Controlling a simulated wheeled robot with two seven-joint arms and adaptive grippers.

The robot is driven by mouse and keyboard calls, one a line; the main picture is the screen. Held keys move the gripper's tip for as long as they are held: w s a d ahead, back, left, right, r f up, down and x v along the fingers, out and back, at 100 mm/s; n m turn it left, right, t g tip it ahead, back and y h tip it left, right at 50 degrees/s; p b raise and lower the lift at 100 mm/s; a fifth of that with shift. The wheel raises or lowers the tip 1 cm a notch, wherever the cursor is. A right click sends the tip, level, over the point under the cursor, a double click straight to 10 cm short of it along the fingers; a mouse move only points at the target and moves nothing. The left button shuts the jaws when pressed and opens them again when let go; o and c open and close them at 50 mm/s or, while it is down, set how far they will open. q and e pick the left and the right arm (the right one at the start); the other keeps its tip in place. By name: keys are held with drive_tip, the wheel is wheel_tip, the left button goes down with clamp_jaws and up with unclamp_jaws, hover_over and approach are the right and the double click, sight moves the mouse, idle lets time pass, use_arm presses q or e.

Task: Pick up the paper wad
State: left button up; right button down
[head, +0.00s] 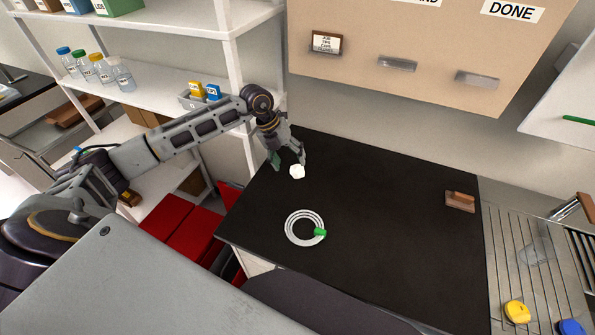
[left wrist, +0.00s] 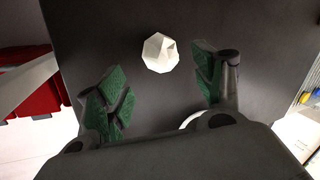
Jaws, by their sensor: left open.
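The paper wad (head: 297,171) is a small white faceted lump on the black tabletop (head: 390,215), near its back left part. My left gripper (head: 288,162) is above the table close to the wad. In the left wrist view the wad (left wrist: 160,53) lies ahead of the gap between the green-padded fingers, nearer the right finger. The left gripper (left wrist: 160,85) is open and nothing is between its pads. I cannot tell from these views how high the fingers are over the table. My right gripper is not in view.
A coiled white hose (head: 304,229) with a green end lies in front of the wad. A brown block (head: 460,202) sits at the table's right, beside a slatted rack (head: 540,260). White shelves (head: 180,85) stand at the left. The table's middle is clear.

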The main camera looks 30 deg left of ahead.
sight(294, 167)
use_arm(q)
drive_tip(key=shift+p+x, duration=0.35)
drive_tip(key=shift+x, duration=0.5)
drive_tip(key=shift+w+p+x, duration=0.1)
drive_tip(key=shift+p+x, duration=0.1)
drive_tip(key=shift+x, duration=0.7)
drive_tip(key=shift+w+p+x, duration=0.15)
drive_tip(key=shift+p+x, duration=0.05)
drive_tip(key=shift+x, duration=0.65)
drive_tip(key=shift+r, duration=0.1)
drive_tip(key=c, duration=0.8)
